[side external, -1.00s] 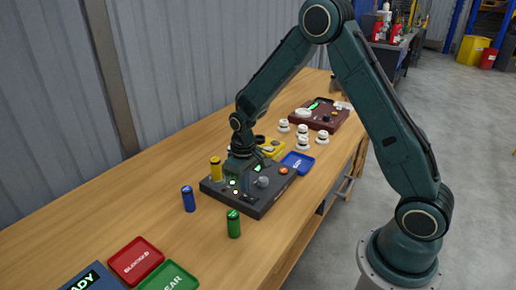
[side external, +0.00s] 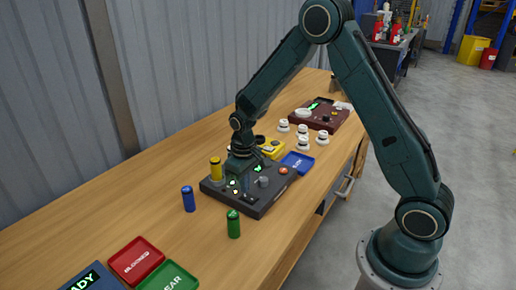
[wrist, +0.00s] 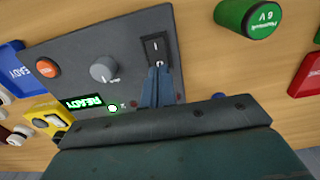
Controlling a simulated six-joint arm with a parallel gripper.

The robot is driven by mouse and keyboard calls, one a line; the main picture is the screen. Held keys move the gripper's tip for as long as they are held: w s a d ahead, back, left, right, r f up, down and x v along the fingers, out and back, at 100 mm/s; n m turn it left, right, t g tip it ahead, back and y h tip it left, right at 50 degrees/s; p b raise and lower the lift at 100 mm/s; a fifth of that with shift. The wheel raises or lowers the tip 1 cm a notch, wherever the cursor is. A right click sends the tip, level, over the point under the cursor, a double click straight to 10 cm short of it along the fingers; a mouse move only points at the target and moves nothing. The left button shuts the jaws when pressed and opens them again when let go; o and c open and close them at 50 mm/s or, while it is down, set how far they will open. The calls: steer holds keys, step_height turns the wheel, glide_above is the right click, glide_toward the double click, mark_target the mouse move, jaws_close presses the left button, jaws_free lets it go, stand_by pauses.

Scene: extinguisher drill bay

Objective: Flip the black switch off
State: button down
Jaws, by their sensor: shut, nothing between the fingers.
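The black switch (wrist: 155,48) is a rocker in a black frame on the dark grey control box (wrist: 75,60), marked with a light line and a small circle. In the wrist view my gripper (wrist: 158,68) is shut and empty. Its fingertips are at the switch's lower end, by the circle mark; whether they press on it I cannot tell. In the side view my gripper (side external: 246,186) points down over the control box (side external: 262,205), and the switch is hard to make out there.
The box also has a grey knob (wrist: 104,69), an orange button (wrist: 47,67) and a lit green READY display (wrist: 85,102). A green cylinder (side external: 233,224), a blue one (side external: 188,199) and a yellow one (side external: 215,168) stand close by.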

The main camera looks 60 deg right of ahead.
mark_target(246, 196)
steer(key=shift+f, duration=0.9)
stand_by(0.9)
steer(key=shift+r, duration=3.55)
steer(key=s+a+r+t, duration=0.25)
steer(key=s+r, duration=0.75)
steer(key=r, duration=0.5)
steer(key=s+r+t, duration=0.1)
steer(key=s+r, duration=0.1)
steer(key=s, duration=0.5)
steer(key=s+a+r+t, duration=0.1)
steer(key=s+r+t, duration=0.1)
steer(key=s, duration=0.6)
steer(key=shift+a+r, duration=0.25)
steer(key=shift+r, duration=0.05)
